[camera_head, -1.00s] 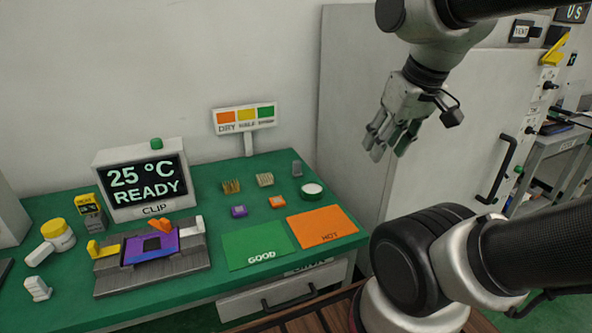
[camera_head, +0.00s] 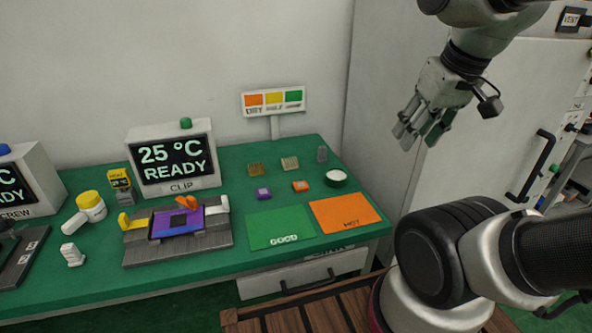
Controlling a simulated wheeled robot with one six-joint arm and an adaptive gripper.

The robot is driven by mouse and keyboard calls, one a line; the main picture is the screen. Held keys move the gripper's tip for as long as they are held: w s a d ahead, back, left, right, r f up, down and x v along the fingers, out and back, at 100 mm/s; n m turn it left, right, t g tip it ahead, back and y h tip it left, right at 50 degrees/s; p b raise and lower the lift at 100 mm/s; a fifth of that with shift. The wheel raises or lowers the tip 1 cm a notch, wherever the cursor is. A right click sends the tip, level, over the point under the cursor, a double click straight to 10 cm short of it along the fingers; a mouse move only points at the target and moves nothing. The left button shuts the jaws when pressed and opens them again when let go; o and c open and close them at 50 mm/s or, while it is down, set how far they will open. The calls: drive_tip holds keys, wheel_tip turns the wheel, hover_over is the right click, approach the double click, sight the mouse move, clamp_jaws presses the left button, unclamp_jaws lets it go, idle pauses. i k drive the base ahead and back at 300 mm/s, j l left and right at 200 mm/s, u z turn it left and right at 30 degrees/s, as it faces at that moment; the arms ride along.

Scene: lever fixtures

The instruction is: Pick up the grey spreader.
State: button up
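My gripper (camera_head: 421,133) hangs in the air to the right of the bench items, in front of the pale cabinet. Its fingers are apart with nothing between them. It is clear of the grey piece.
Tan and yellow blocks (camera_head: 290,163), purple (camera_head: 263,194) and orange pieces (camera_head: 300,186) sit near the grey one. Green GOOD (camera_head: 281,229) and orange HOT (camera_head: 345,213) mats lie in front. A sign (camera_head: 273,101) stands behind. A clip fixture (camera_head: 178,237) is at left.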

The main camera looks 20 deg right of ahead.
sight(321, 158)
drive_tip(key=i+l+u, duration=0.1)
drive_tip(key=l+u, duration=0.3)
drive_tip(key=l, duration=0.35)
drive_tip(key=l+u, duration=0.35)
drive_tip(key=l, duration=0.45)
